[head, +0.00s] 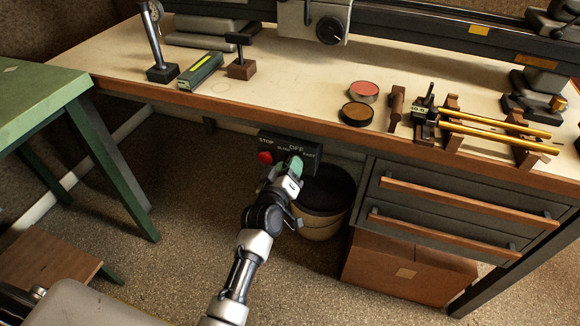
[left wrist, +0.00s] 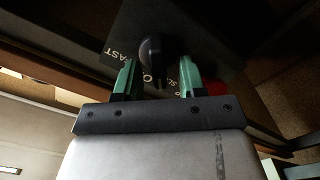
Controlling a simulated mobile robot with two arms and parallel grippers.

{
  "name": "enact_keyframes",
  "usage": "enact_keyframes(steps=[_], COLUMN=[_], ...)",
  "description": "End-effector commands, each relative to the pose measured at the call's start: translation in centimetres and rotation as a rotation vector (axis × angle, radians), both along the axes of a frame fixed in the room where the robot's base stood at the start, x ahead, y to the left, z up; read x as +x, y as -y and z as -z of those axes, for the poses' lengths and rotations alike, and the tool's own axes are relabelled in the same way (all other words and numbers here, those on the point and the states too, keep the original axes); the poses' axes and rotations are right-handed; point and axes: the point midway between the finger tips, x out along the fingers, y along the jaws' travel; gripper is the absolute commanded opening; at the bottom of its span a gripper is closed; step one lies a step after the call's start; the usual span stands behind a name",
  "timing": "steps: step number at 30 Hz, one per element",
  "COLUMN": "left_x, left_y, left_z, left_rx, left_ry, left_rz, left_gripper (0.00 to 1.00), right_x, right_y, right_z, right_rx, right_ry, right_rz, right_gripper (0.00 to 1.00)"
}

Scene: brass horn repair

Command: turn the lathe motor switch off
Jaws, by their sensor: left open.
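The lathe motor switch box (head: 283,141) is a dark panel under the front edge of the bench, lettered STOP and OFF, with speed marks below. A red stop button (head: 265,157) sits at its left side. My left gripper (head: 295,163) is in front of the panel's right half and hides the knob in the head view. In the left wrist view the black rotary knob (left wrist: 152,49) stands between the green fingertips of the open left gripper (left wrist: 157,75), with gaps on both sides. I cannot tell which mark the knob points to. My right gripper is not in view.
The bench top (head: 290,85) overhangs the switch. A round bin (head: 325,195) stands below right of the gripper, beside the drawers (head: 465,205) and a cardboard box (head: 405,268). A green table (head: 40,95) stands left.

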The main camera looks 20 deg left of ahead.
Motion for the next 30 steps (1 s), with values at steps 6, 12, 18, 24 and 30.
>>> enact_keyframes(steps=[6, 12, 18, 24, 30], left_x=[0.98, 0.97, 0.95, 0.94, 0.93], left_y=[0.02, 0.03, 0.04, 0.04, 0.07], left_z=[0.02, 0.01, 0.01, 0.01, -0.14], left_rx=[0.000, 0.000, 0.000, 0.001, 0.036], left_ry=[-0.001, -0.001, 0.000, -0.001, 0.000], left_rz=[-0.001, -0.001, 0.000, 0.000, 0.001], left_gripper=[0.40, 0.40, 0.10, 0.00, 0.00], right_x=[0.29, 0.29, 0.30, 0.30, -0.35], right_y=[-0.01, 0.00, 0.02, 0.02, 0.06], right_z=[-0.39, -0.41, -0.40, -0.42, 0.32], right_rx=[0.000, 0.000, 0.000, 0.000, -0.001], right_ry=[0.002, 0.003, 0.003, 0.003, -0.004], right_rz=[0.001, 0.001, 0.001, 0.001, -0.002], right_gripper=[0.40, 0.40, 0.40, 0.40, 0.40])
